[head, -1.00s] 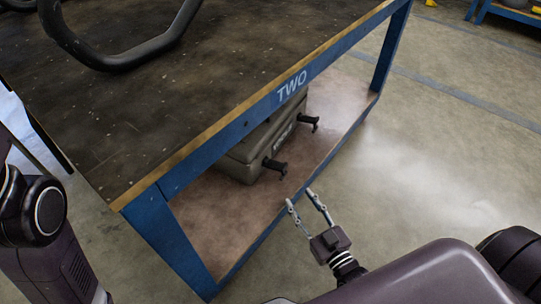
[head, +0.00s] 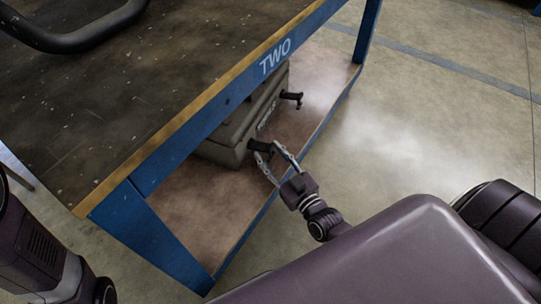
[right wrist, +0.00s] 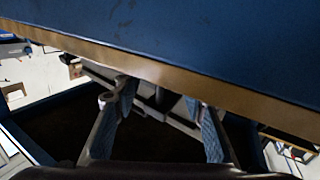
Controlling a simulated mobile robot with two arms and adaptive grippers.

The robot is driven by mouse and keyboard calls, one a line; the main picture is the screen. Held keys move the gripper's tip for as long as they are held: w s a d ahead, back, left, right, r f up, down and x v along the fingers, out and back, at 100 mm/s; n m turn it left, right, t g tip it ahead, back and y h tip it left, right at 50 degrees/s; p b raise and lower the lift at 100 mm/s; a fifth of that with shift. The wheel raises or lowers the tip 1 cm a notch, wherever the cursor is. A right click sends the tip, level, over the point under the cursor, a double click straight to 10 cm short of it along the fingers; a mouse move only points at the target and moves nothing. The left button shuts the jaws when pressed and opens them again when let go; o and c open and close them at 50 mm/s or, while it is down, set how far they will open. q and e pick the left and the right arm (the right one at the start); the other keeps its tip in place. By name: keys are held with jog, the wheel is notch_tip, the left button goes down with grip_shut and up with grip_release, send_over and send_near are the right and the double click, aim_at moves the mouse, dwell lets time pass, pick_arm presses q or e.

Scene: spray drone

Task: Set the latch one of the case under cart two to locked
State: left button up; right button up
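The grey-brown case (head: 222,142) sits on the lower shelf of the cart marked TWO, partly hidden under the tabletop. Two dark latches stick out from its front: a near latch (head: 262,146) and a far latch (head: 291,97). I cannot read which is latch one. My right gripper (head: 267,151) is open, with its fingertips at the near latch; I cannot tell whether they touch it. In the right wrist view the spread fingers (right wrist: 150,100) show with part of the case between them. My left gripper is out of view.
The blue cart frame (head: 160,232) and its tabletop edge (head: 185,119) overhang the case closely above my right gripper. The lower shelf (head: 215,197) is bare in front of the case. A black curved handle (head: 75,40) lies on the tabletop. Floor to the right is clear.

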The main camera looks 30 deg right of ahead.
jog(key=shift+c, duration=0.2)
grip_shut()
